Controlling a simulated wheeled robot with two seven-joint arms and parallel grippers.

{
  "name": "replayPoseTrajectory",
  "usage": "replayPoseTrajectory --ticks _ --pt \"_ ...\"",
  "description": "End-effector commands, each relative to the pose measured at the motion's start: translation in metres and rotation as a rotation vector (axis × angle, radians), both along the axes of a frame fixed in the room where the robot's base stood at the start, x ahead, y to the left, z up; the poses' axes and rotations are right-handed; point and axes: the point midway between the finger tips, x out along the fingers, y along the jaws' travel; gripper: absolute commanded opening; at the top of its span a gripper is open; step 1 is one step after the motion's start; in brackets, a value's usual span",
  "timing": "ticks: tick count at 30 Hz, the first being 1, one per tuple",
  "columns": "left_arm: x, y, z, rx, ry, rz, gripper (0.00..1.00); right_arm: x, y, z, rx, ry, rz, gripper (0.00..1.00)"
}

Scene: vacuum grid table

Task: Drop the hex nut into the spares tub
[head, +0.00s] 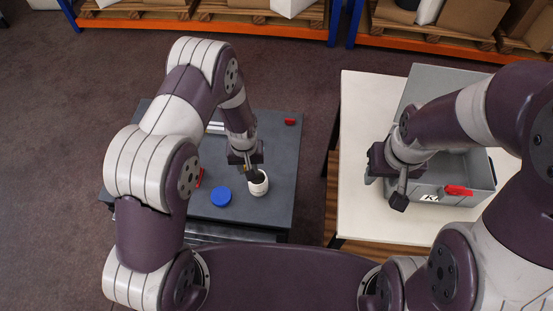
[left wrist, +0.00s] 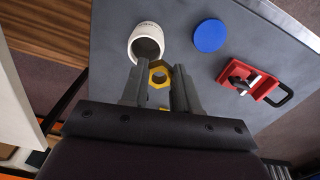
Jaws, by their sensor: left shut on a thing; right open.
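My left gripper (head: 246,166) is shut on the yellow hex nut (left wrist: 158,65), which sits between its fingertips in the left wrist view (left wrist: 158,85). A small white round tub (head: 258,187), open at the top, stands on the dark grey table just by the gripper. In the left wrist view the tub (left wrist: 134,38) shows its dark opening beside the nut; I cannot tell the exact height gap. My right gripper (head: 385,188) is open and empty, at the left side of a grey crate.
A blue disc (head: 221,197) and a red fixture with a black handle (left wrist: 250,83) lie near the tub. A small red item (head: 290,121) is at the table's back. The grey crate (head: 480,195) stands on a white table (head: 355,110). A gap separates the tables.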

Motion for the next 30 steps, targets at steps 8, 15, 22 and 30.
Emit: replayPoseTrajectory --ticks 8,15,22,30 --pt "0.009 -0.001 -0.022 0.001 0.003 0.100 0.00 -0.001 0.000 -0.020 0.000 0.004 0.000 0.43" --pt "0.009 -0.001 -0.058 0.001 0.003 0.099 0.00 -0.001 0.000 -0.048 0.000 0.004 0.000 0.43" --pt "0.009 -0.001 -0.069 0.001 0.002 0.098 0.00 -0.001 0.000 -0.054 0.000 0.004 0.000 0.43" --pt "0.009 -0.001 -0.067 0.001 0.003 0.098 0.59 -0.001 0.000 -0.053 0.000 0.003 0.000 0.43"
